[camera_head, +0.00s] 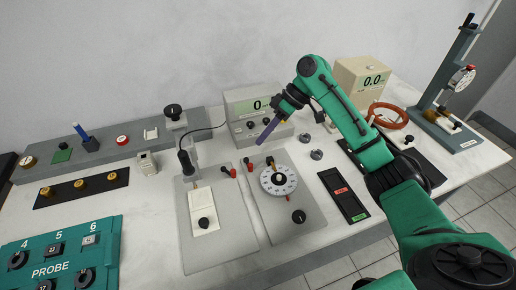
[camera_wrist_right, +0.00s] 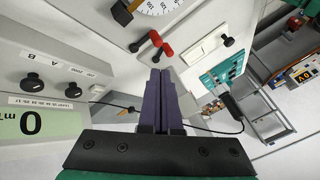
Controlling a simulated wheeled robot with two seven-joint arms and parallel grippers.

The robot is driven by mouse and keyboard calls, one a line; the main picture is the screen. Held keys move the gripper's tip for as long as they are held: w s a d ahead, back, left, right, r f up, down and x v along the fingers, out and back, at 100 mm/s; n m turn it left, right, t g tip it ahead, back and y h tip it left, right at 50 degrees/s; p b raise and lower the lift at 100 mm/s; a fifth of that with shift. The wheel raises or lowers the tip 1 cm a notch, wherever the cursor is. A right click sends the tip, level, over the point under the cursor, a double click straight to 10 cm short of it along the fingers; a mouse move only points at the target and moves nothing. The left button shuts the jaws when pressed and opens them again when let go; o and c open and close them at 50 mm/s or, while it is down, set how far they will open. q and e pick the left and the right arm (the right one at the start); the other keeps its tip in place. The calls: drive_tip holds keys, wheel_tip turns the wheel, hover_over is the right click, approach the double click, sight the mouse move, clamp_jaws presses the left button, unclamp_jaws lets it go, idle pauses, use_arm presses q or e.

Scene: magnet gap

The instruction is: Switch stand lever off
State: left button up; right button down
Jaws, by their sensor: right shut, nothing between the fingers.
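My right gripper (camera_head: 267,131) is shut and empty, its purple fingers pressed together. It hovers in front of the display meter, above the bench and behind the dial plate. It also shows in the right wrist view (camera_wrist_right: 161,78). A tall blue-grey stand (camera_head: 452,62) is at the far right, with a small dark lever (camera_head: 456,126) on its base. Another black-knobbed lever (camera_head: 204,223) sits on a white plate on the left grey panel; it shows in the right wrist view too (camera_wrist_right: 228,41). I cannot tell which of these is the stand lever. My left gripper is out of view.
The display meter (camera_head: 254,102) is close behind the gripper. The dial plate (camera_head: 294,211) with its round dial and red and black terminals is in front. A black tray (camera_head: 345,194), a cream meter (camera_head: 362,78) and an orange coil (camera_head: 388,116) lie to the right.

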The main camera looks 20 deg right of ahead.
drive_tip(key=p+x, duration=0.1)
drive_tip(key=x, duration=0.9)
drive_tip(key=shift+w+a+f+p, duration=0.1)
drive_tip(key=shift+a+f+p, duration=0.2)
drive_tip(key=shift+p, duration=0.1)
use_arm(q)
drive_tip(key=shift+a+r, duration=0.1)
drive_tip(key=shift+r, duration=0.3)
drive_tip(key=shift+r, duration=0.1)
